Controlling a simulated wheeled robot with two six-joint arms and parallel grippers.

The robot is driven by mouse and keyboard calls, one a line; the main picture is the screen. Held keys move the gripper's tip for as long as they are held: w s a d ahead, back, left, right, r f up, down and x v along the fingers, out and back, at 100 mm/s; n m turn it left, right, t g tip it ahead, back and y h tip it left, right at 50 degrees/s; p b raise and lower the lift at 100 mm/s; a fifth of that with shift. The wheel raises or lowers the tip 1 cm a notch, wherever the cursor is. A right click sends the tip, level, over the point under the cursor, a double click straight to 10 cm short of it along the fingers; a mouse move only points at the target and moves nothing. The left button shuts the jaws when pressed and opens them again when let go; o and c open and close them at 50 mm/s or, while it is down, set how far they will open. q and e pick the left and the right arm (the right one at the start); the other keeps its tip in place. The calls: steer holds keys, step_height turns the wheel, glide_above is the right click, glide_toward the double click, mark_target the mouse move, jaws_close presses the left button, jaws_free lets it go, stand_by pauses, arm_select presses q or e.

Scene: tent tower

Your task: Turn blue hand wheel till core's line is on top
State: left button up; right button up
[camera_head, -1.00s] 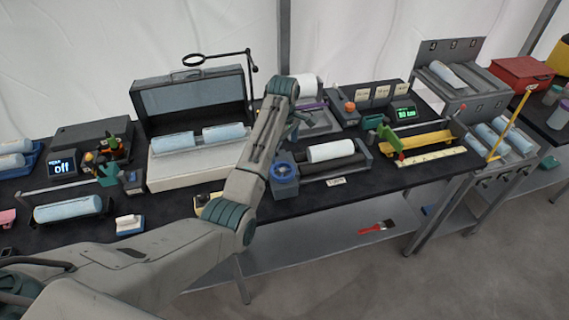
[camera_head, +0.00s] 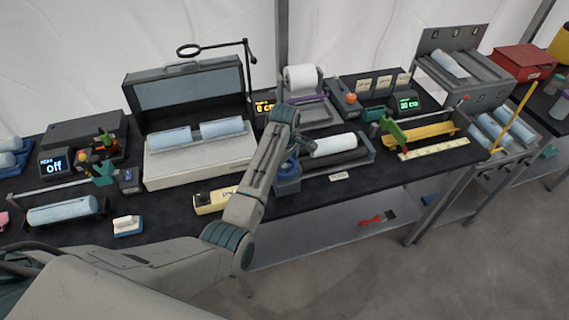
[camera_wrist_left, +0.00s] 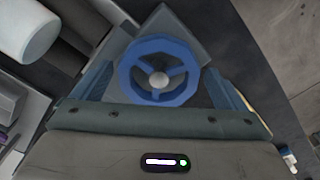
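The blue hand wheel (camera_wrist_left: 140,63) is a spoked ring with a pale hub. In the left wrist view it faces the camera between the fingers of my left gripper (camera_wrist_left: 160,74). The fingers stand apart on either side of the wheel; contact is not clear. In the head view my left forearm partly covers the wheel (camera_head: 289,170) and the gripper. The white core (camera_head: 335,145) lies on its rollers to the right of the wheel; it also shows in the left wrist view (camera_wrist_left: 30,30). I cannot make out a line on it. My right gripper is out of view.
A paper roll (camera_head: 300,78) stands behind the wheel's stand. A yellow block (camera_head: 213,201) lies left of it, and a yellow tray with a green-handled tool (camera_head: 393,132) to the right. The open grey case (camera_head: 188,88) stands at back left.

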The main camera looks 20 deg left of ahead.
arm_select(q)
steer(key=c, duration=0.7)
steer(key=shift+w, duration=0.1)
steer(key=shift+c, duration=0.6)
